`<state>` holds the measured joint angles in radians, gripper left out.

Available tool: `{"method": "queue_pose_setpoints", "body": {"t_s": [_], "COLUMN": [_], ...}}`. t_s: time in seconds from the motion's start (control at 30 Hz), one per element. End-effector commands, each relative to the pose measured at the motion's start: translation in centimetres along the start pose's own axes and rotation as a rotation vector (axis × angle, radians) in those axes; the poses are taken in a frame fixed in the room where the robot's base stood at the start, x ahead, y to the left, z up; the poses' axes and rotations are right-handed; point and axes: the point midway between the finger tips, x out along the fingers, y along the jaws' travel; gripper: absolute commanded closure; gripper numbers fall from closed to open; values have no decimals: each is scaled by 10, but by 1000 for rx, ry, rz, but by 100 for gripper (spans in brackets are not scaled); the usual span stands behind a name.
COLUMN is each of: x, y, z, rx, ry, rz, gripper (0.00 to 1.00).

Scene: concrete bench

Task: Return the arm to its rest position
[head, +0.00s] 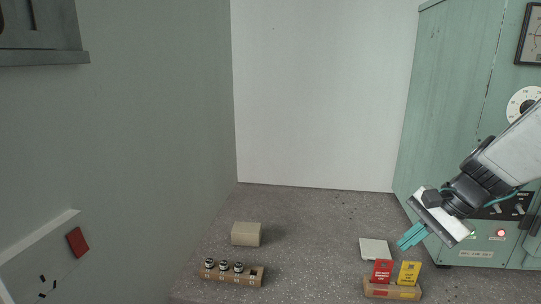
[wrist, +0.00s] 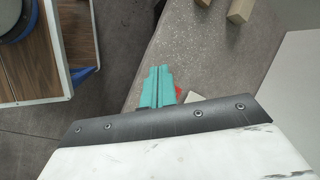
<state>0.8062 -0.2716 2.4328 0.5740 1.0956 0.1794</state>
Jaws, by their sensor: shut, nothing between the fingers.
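My gripper (head: 413,238) is at the right in the head view, held above the bench and pointing down to the left. Its teal fingers are shut together with nothing between them. In the wrist view the shut fingers (wrist: 157,88) show over the bench. The arm reaches in from the right edge, in front of the green cabinet (head: 450,110). The red card (head: 382,271) and the yellow card (head: 408,272) stand in a cardboard holder (head: 378,291) below the gripper, apart from it.
A pale flat plate (head: 374,249) lies behind the cards. A beige block (head: 246,234) and a wooden rack (head: 233,278) with several small dark-topped items stand to the left. The bench between them and the cards is clear. A grey wall (head: 130,130) bounds the left.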

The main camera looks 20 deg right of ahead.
Motion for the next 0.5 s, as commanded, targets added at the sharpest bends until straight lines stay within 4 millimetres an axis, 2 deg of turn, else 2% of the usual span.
{"method": "queue_pose_setpoints", "body": {"t_s": [0.03,0.1,0.2,0.37,0.5], "x": [3,4,1,-7,-12], "y": [3,12,27,43,44], "z": [27,55,87,122,146], "rx": [-153,-351,-606,-945,-1139], "ry": [-11,-23,-26,2,44], "rz": [78,186,320,474,506], "gripper": [100,100,100,100,100]}}
